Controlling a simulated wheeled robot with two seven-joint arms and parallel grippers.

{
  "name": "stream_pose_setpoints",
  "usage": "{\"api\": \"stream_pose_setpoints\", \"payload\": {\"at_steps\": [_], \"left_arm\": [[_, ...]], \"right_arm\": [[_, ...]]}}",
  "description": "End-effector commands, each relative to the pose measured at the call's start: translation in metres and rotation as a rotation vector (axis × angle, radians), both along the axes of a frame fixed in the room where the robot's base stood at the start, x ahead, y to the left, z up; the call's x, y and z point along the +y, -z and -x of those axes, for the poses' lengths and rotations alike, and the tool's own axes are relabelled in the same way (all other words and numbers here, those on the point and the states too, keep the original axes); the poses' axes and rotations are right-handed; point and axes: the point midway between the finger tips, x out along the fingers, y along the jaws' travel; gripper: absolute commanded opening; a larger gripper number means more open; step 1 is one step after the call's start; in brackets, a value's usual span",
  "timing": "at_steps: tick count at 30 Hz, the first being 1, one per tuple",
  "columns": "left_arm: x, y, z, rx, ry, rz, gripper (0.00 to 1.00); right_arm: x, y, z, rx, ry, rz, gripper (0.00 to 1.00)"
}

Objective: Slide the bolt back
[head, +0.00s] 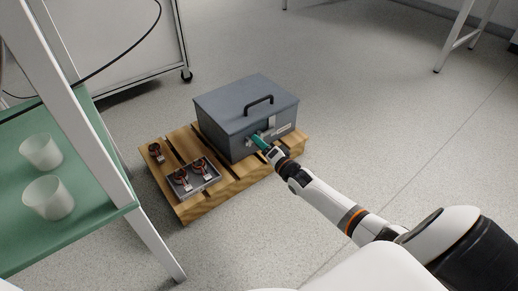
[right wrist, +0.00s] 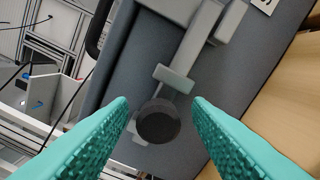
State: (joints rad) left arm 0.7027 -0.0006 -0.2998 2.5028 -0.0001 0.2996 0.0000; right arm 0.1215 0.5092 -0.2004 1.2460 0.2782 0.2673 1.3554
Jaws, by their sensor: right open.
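A grey metal box (head: 226,105) with a black handle on its lid sits on a wooden pallet. The bolt (right wrist: 187,62) is a light grey bar on the box's front face, with a dark round knob (right wrist: 158,122) at one end. My right gripper (head: 263,143) is at the front face of the box and partly hides the bolt in the head view. In the right wrist view its teal ribbed fingers (right wrist: 160,103) are open, with the knob showing between them; neither finger visibly touches it. My left gripper is not in view.
The pallet (head: 232,182) also bears a small grey tray (head: 195,190) with copper-wound parts, and another such part (head: 155,151) beside it. A green shelf (head: 95,222) with two white cups stands at left. The floor to the right is clear.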

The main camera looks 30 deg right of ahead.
Motion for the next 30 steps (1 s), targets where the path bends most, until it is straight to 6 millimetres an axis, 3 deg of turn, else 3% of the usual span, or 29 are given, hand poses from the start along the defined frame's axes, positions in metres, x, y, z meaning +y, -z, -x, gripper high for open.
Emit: {"api": "stream_pose_setpoints", "payload": {"at_steps": [12,14,21,26,30], "left_arm": [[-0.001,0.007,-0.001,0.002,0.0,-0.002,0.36],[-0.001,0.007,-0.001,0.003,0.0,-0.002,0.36],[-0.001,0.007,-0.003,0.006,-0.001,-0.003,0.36],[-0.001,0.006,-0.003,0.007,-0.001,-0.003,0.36],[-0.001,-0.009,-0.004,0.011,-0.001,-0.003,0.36]], "right_arm": [[0.001,-0.001,-0.011,0.001,0.0,0.0,0.45],[0.001,-0.001,-0.011,0.001,0.0,0.0,0.39],[0.001,0.0,-0.011,0.001,0.0,0.001,0.0],[0.002,-0.001,-0.011,0.001,0.0,0.002,0.0],[0.019,-0.004,-0.009,0.001,0.0,-0.002,0.0]]}}
